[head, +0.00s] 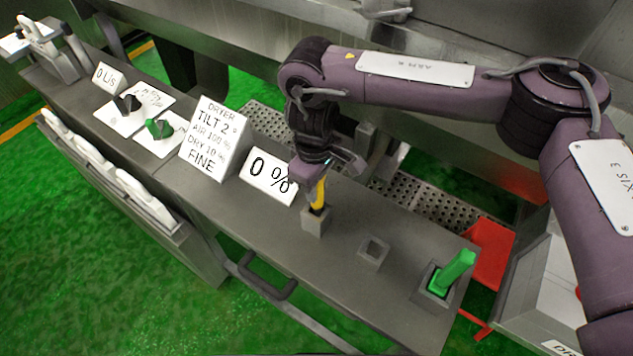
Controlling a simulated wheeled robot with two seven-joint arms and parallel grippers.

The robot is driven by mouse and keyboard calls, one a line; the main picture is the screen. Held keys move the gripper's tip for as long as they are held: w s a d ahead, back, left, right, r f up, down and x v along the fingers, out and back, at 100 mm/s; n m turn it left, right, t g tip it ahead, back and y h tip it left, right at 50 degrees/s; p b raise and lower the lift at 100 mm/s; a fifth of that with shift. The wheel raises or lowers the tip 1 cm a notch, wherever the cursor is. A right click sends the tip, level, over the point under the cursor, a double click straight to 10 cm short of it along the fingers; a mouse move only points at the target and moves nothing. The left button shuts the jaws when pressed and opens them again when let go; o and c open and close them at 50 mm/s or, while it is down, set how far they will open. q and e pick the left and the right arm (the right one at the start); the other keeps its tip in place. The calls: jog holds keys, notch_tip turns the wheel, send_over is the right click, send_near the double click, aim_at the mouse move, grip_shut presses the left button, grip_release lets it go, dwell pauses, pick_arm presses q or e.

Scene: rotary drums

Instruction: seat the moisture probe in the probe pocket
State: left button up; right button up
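A yellow probe (319,193), which I take to be the moisture probe, stands nearly upright with its lower end at the dark opening of a small grey square block (315,220) on the bench. How deep it sits I cannot tell. My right gripper (322,178) is at the top of the yellow probe and hides its upper end. Whether its fingers are closed on it is hidden. A second square pocket (373,251) to the right is empty. A green stick (455,269) stands tilted in a third, larger block (437,291). My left gripper is not in view.
A "0 %" sign (268,177) stands close left of the yellow probe. A dryer sign (213,140) and two knobs, black (127,103) and green (159,128), are farther left. The grey bench (290,258) is clear in front of the blocks.

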jog(key=o, duration=0.5)
jog(key=shift+w+a+r+b, duration=0.1)
jog(key=shift+r+b, duration=0.2)
jog(key=shift+r, duration=3.65)
jog(key=shift+r, duration=0.1)
